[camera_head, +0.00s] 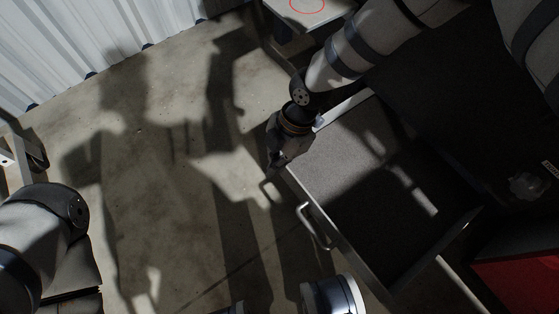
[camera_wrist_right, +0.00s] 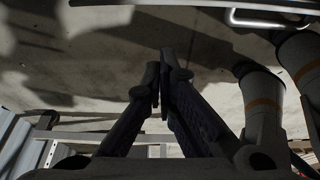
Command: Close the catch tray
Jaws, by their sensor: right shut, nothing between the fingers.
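The catch tray (camera_head: 340,150) is a grey, shallow drawer standing pulled out on the right of the head view, under a dark body. Its bar handle (camera_head: 304,212) sticks out from the front edge that faces lower left. A bright bar that looks like this handle (camera_wrist_right: 268,22) shows at the top right of the right wrist view. My right gripper (camera_head: 272,171) is shut and empty beside the tray's upper front corner, up-left of the handle; whether it touches the tray is unclear. Its closed fingers (camera_wrist_right: 162,75) also show in the wrist view. My left gripper is out of view.
A table with a red circle (camera_head: 307,4) stands at the top. A red surface (camera_head: 515,284) lies at the lower right. A corrugated white wall (camera_head: 90,40) borders the upper left. The concrete floor (camera_head: 180,170) in front of the tray is largely clear, with strong shadows.

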